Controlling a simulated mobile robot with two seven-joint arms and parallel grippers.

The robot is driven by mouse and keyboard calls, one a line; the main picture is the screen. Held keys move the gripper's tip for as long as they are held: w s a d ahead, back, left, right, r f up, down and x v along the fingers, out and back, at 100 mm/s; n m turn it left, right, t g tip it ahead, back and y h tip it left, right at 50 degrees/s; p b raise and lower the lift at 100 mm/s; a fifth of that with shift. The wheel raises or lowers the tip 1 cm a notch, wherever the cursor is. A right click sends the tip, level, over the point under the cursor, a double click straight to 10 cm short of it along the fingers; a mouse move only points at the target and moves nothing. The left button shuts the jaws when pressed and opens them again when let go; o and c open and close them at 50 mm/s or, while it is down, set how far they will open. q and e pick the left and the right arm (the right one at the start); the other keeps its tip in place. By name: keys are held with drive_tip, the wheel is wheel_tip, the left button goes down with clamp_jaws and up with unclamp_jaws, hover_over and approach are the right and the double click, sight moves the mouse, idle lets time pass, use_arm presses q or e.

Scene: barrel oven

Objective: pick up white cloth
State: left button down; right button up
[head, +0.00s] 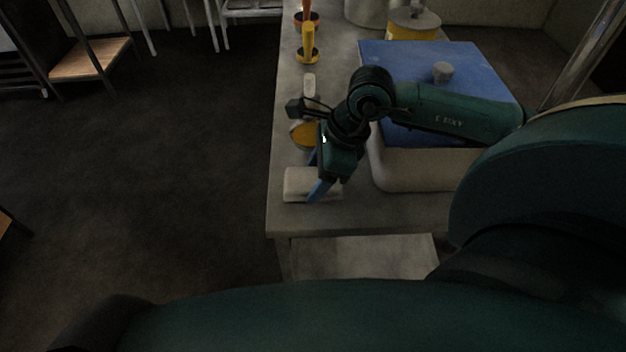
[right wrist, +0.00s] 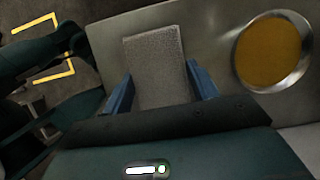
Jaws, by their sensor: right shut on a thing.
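The white cloth (head: 299,184) is a folded, pale, block-like pad near the front left corner of the counter in the head view. My right gripper (head: 315,189) is at the cloth, with its blue fingers pointing down onto it. In the right wrist view the cloth (right wrist: 155,68) lies between the two blue fingers of my right gripper (right wrist: 161,92), which is shut on it. Whether the cloth is lifted off the counter cannot be told. My left gripper is not in view.
The grey counter (head: 355,217) carries a white bin with a blue lid (head: 415,62) to the right of the gripper. A round dish with a yellow-orange inside (right wrist: 268,52) is close beside the cloth. Yellow and orange items (head: 308,45) stand farther back. Open floor lies left.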

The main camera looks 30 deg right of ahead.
sight(316, 178)
drive_tip(key=c, duration=0.4)
drive_tip(key=shift+o, duration=0.2)
wheel_tip(316, 178, up, 10)
drive_tip(key=o, duration=0.5)
drive_tip(key=shift+c, duration=0.2)
drive_tip(key=c, duration=0.4)
drive_tip(key=shift+p, duration=0.3)
